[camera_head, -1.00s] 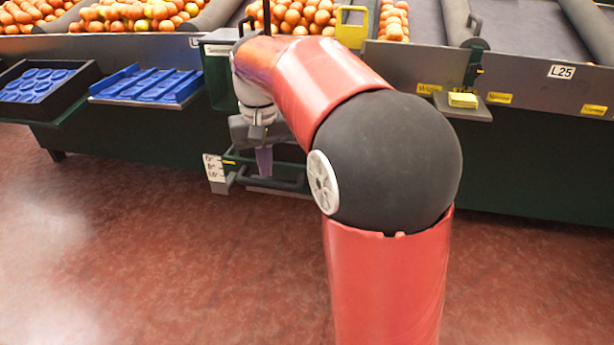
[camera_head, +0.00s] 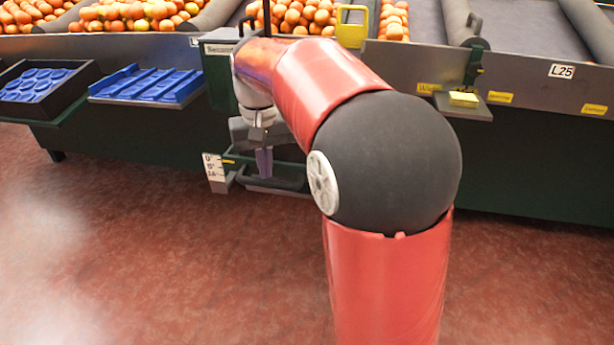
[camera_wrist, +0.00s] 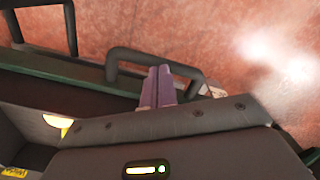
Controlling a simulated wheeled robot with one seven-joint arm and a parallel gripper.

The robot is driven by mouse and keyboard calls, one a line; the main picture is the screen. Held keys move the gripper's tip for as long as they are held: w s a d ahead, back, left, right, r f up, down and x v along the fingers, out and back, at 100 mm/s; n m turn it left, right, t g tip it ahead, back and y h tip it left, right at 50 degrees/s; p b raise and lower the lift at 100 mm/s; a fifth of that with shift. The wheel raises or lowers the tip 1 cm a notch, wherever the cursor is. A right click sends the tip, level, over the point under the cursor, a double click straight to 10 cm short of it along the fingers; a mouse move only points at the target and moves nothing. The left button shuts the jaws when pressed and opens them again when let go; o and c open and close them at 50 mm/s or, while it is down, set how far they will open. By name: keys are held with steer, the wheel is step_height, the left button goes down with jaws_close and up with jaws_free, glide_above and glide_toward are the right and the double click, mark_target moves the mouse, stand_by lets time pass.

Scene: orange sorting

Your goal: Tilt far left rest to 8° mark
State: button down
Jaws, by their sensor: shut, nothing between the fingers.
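A low rest with a dark bar handle (camera_head: 290,184) sits at the front of the green machine, below my wrist. The handle also shows in the wrist view (camera_wrist: 128,52). A white scale plate (camera_head: 213,168) with several marks stands at its left end. A small yellow pointer (camera_head: 229,162) lies beside the scale, near its upper part; the exact reading is too small to tell. My gripper (camera_head: 264,162) has purple fingers pointing down, pressed together and empty. In the wrist view the fingers (camera_wrist: 159,86) overlap the handle; I cannot tell whether they touch it. My arm hides part of the machine.
Blue trays (camera_head: 150,86) sit on a shelf at the left, with a black crate (camera_head: 88,72) beside them. A small shelf with a yellow block (camera_head: 463,99) juts out at the right. The red floor (camera_head: 130,250) in front is clear.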

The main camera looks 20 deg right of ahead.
steer(key=shift+f+b, duration=1.1)
steer(key=shift+f, duration=0.6)
stand_by(1.0)
steer(key=shift+r, duration=0.15)
step_height(320, 180, up, 9)
steer(key=p, duration=0.8)
steer(key=shift+s, duration=0.1)
stand_by(0.4)
steer(key=s+f+t, duration=0.2)
steer(key=s, duration=0.9)
steer(key=s+f+n+t, duration=0.1)
steer(key=s+t, duration=0.2)
steer(key=s, duration=0.8)
steer(key=shift+f+t, duration=0.3)
steer(key=shift+f, duration=0.1)
stand_by(0.8)
